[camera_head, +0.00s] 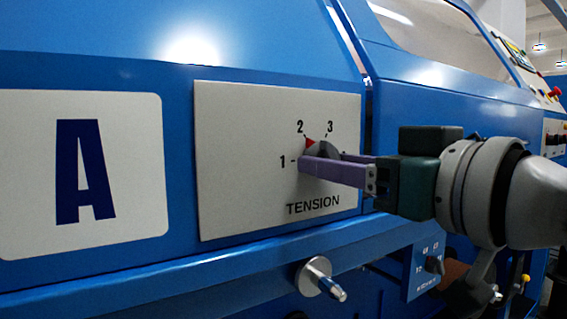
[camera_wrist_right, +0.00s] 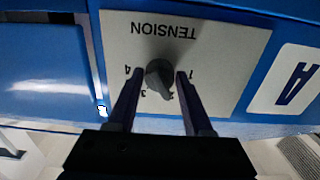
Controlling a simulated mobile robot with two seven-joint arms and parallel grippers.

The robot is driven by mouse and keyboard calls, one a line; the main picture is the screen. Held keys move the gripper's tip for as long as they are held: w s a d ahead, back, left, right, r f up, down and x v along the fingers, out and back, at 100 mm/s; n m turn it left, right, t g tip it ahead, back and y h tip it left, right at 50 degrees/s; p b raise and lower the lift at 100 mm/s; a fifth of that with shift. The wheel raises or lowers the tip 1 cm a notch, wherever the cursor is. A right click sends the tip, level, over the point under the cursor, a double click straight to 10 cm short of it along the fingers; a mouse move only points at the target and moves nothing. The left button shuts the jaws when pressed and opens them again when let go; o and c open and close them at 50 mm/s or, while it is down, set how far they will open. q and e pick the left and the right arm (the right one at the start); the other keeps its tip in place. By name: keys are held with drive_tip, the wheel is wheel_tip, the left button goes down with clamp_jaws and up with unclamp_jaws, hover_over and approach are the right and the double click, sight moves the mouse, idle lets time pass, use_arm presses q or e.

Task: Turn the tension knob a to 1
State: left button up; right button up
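The tension knob (camera_head: 323,148) is a grey dial on a pale plate labelled TENSION, with the numbers 1, 2 and 3 visible around it. Its red pointer sits close to the 2. In the right wrist view the knob (camera_wrist_right: 159,76) shows upside down, between the fingers. My right gripper (camera_head: 313,161) reaches in from the right with purple fingers, and the near finger hides the lower part of the knob. In the right wrist view the fingers of this gripper (camera_wrist_right: 160,73) stand apart, one on each side of the knob, with small gaps. My left gripper is not in view.
The TENSION plate (camera_head: 240,190) is on a blue machine, beside a white panel with a large A (camera_head: 30,220). A metal handle (camera_head: 320,278) juts out below the plate. A second small knob (camera_head: 434,265) on a blue plate is at the lower right.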

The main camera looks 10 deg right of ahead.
clamp_jaws()
drive_tip(key=shift+d+n+p, duration=0.1)
drive_tip(key=shift+n+p, duration=4.6)
drive_tip(key=shift+n, duration=1.2)
